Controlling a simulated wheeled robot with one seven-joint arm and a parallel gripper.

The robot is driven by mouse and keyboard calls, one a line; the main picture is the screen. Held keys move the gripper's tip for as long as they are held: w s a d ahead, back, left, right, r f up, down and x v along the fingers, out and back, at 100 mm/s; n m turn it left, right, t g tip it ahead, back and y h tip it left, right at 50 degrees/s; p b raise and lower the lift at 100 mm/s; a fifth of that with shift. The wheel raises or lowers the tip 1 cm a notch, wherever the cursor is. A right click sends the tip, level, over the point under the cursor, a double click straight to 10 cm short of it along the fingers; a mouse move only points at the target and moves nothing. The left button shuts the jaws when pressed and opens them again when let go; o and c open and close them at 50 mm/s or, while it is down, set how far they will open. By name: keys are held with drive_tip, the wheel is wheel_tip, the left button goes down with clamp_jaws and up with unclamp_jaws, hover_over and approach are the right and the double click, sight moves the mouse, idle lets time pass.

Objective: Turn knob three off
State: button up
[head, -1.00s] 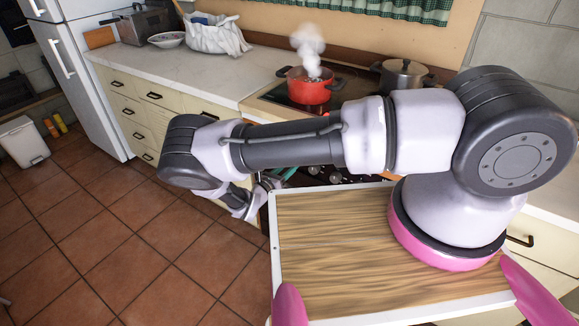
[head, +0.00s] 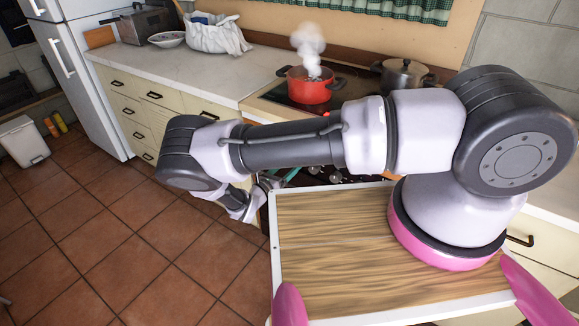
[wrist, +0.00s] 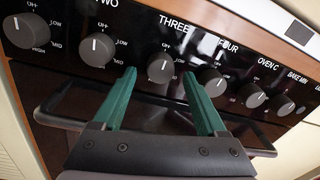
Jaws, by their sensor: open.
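Knob three (wrist: 160,68) is a round dark grey knob on the black stove panel, below the label "THREE" in the wrist view. Its white pointer line points up and slightly right. My gripper (wrist: 159,76) is open, with a green finger on each side of the knob's lower part in the picture. I cannot tell whether the fingers touch it or how deep they reach. In the head view my arm hides most of the stove front.
Knob two (wrist: 97,48) is left of the fingers and knob four (wrist: 212,82) is close to the right finger. An oven handle (wrist: 80,118) runs below. A steaming red pot (head: 309,91) and a steel pot (head: 404,73) stand on the hob.

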drive_tip(key=v, duration=1)
drive_tip(key=w+d+r+m+g+y, duration=0.15)
drive_tip(key=d+r+m+g, duration=0.45)
drive_tip(key=r, duration=0.6)
drive_tip(key=d+r+m+g+y, duration=0.25)
drive_tip(key=r+m, duration=0.55)
drive_tip(key=r, duration=0.4)
drive_tip(key=w+d+r+m+g+y, duration=0.1)
drive_tip(key=d+r+m+g+y, duration=0.2)
drive_tip(key=r+m+g, duration=0.6)
drive_tip(key=s+d+r+m+t+y, duration=0.2)
drive_tip(key=s+d+r+m+t, duration=0.1)
drive_tip(key=r, duration=0.5)
drive_tip(key=s+d+r+m+t+y, duration=0.2)
drive_tip(key=s+d+r+m+t, duration=0.2)
drive_tip(key=s+r, duration=0.4)
drive_tip(key=s+d+r+m+t+y, duration=0.3)
drive_tip(key=s+d+r+m+t, duration=0.1)
drive_tip(key=r, duration=0.6)
drive_tip(key=shift+s+d+m, duration=0.3)
drive_tip(key=shift+s+d, duration=0.5)
drive_tip(key=shift+d, duration=0.15)
